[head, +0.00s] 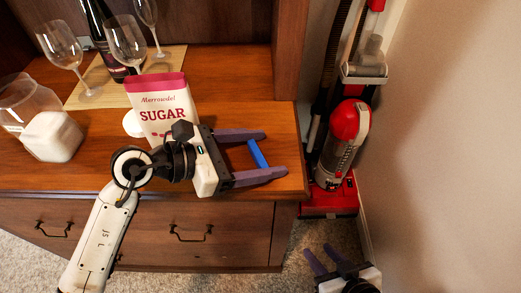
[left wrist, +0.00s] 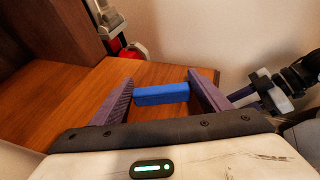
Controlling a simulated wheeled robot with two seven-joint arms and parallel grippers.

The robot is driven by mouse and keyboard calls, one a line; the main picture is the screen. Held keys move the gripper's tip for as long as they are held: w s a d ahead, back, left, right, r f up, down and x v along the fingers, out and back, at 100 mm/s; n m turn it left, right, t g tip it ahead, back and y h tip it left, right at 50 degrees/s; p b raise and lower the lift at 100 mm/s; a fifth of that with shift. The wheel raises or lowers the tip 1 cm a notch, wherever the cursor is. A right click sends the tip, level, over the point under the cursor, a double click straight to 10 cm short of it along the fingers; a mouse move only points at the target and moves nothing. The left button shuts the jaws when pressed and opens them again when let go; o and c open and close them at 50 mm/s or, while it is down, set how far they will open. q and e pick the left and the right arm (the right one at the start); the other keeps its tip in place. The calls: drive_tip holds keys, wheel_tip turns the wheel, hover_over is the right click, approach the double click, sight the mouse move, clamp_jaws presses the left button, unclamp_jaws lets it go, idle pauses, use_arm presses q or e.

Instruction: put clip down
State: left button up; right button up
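The blue clip (head: 258,153) spans the gap between the two purple fingers of my left gripper (head: 276,153). In the left wrist view the clip (left wrist: 162,94) reaches from one finger to the other, with both ends meeting them. My left gripper is shut on it lengthwise, its fingers wide apart, over the right end of the wooden counter (head: 95,180). I cannot tell whether the clip touches the wood. My right gripper (head: 319,248) is low at the bottom right, off the counter, with its fingers apart and nothing visible between them.
A sugar box (head: 163,108) stands just behind my left gripper. A glass jar (head: 45,130) is at the left; wine glasses (head: 127,42) and a bottle (head: 103,40) stand behind. A red vacuum cleaner (head: 346,135) stands right of the counter. The counter's front right corner is clear.

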use_arm(q)
drive_tip(key=shift+r, duration=0.15)
drive_tip(key=shift+a+r, duration=0.1)
drive_tip(key=shift+a, duration=0.1)
drive_tip(key=v, duration=1.1)
drive_tip(key=shift+s+a, duration=0.1)
drive_tip(key=shift+s+a+r, duration=0.1)
drive_tip(key=shift+a+r, duration=0.05)
drive_tip(key=shift+r, duration=0.05)
